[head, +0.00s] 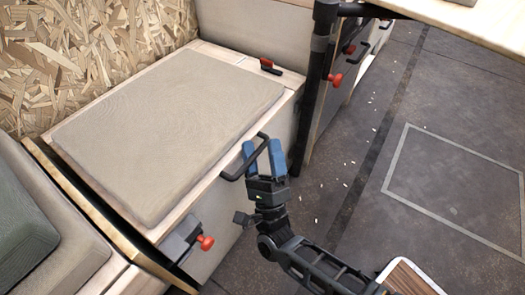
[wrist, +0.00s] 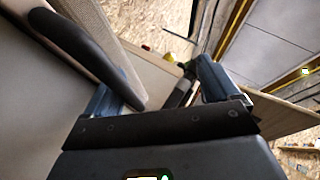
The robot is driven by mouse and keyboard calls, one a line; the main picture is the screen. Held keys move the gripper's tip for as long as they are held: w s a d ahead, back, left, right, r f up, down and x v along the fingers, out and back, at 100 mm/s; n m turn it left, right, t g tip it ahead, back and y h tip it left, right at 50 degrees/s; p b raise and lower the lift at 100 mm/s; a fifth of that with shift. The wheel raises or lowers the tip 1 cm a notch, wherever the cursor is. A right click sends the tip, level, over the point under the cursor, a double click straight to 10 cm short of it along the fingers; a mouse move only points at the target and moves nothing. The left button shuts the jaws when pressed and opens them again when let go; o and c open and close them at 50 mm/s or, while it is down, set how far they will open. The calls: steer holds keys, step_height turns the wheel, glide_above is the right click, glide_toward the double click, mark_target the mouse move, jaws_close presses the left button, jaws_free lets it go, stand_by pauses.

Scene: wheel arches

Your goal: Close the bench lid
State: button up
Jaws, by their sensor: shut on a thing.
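The bench lid (head: 291,82) is a pale wooden panel with a beige cushion (head: 165,125) on top. It looks low, almost level; a dark gap shows along its left side, and I cannot tell whether it is fully down. A black bar handle (head: 232,174) sits at its front edge and also shows large in the wrist view (wrist: 75,38). My gripper (head: 262,146) has blue fingers and is at the right end of the handle, shut on it. In the wrist view, my gripper (wrist: 160,88) has the handle against its left finger.
A red-knobbed latch (head: 205,242) is on the bench front, and a small red clip (head: 268,66) lies behind the cushion. A black post (head: 318,75) and tabletop (head: 475,22) stand at the right. Grey-green cushions (head: 35,225) are at the left. The floor at right is mostly open.

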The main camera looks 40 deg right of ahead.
steer(key=shift+n+y, duration=0.3)
steer(key=shift+y, duration=0.2)
steer(key=shift+s+a+f, duration=0.2)
steer(key=shift+s+f, duration=0.05)
steer(key=shift+f, duration=0.35)
steer(key=shift+s+a+f, duration=0.25)
steer(key=shift+f, duration=0.3)
steer(key=shift+s+a+f, duration=0.2)
steer(key=shift+s+f, duration=0.05)
steer(key=shift+f, duration=0.35)
steer(key=shift+c, duration=0.2)
steer(key=shift+s+a+f, duration=0.2)
steer(key=shift+a+f, duration=0.05)
steer(key=shift+f, duration=0.25)
steer(key=c, duration=0.7)
steer(key=shift+s+a+f+h, duration=0.15)
steer(key=shift+s+f, duration=0.05)
steer(key=shift+f, duration=0.35)
steer(key=shift+s+a+f+h, duration=0.15)
steer(key=shift+f+h, duration=0.05)
steer(key=shift+f, duration=0.4)
steer(key=shift+s+a+f+h, duration=0.15)
steer(key=shift+s+f, duration=0.05)
steer(key=shift+f, duration=0.35)
